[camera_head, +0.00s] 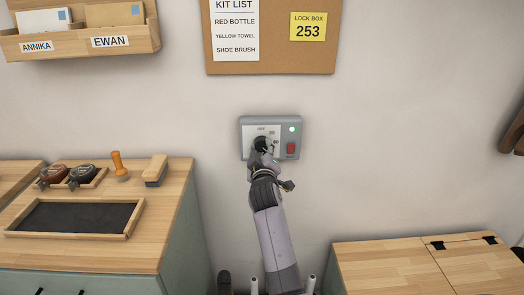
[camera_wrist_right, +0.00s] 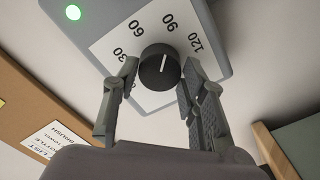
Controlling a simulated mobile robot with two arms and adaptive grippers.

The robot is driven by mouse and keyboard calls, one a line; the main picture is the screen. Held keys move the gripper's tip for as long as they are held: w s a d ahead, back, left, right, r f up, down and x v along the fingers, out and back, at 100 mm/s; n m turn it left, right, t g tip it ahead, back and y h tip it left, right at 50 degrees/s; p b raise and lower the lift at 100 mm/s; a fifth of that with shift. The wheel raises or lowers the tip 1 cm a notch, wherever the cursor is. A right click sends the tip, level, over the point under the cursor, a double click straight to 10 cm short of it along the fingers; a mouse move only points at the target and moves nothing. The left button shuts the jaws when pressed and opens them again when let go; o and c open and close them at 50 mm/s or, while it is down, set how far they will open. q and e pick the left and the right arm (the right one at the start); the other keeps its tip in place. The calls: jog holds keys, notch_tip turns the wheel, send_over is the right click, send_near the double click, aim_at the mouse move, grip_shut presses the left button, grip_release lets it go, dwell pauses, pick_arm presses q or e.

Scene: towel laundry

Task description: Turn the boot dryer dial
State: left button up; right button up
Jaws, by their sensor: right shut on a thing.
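The boot dryer's grey control box (camera_head: 243,140) is fixed to the wall. It has a lit green light (camera_head: 292,129) and a red switch (camera_head: 291,149). My right gripper (camera_head: 262,146) is at the box and covers most of the dial in the head view. In the right wrist view, the round black dial (camera_wrist_right: 160,67) sits between the fingers of my right gripper (camera_wrist_right: 155,90), which is shut on it. The dial's white mark points about at 90 on the white scale (camera_wrist_right: 112,46). My left gripper is not in view.
A wooden bench top (camera_head: 385,268) is at lower right. A cork board (camera_head: 270,66) hangs above.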

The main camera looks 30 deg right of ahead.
jog(key=shift+f, duration=0.1)
jog(key=o, duration=1.2)
jog(key=shift+c, duration=0.2)
jog(key=shift+s, duration=0.1)
jog(key=v, duration=0.7)
jog(key=shift+a, duration=0.2)
jog(key=shift+s, duration=0.1)
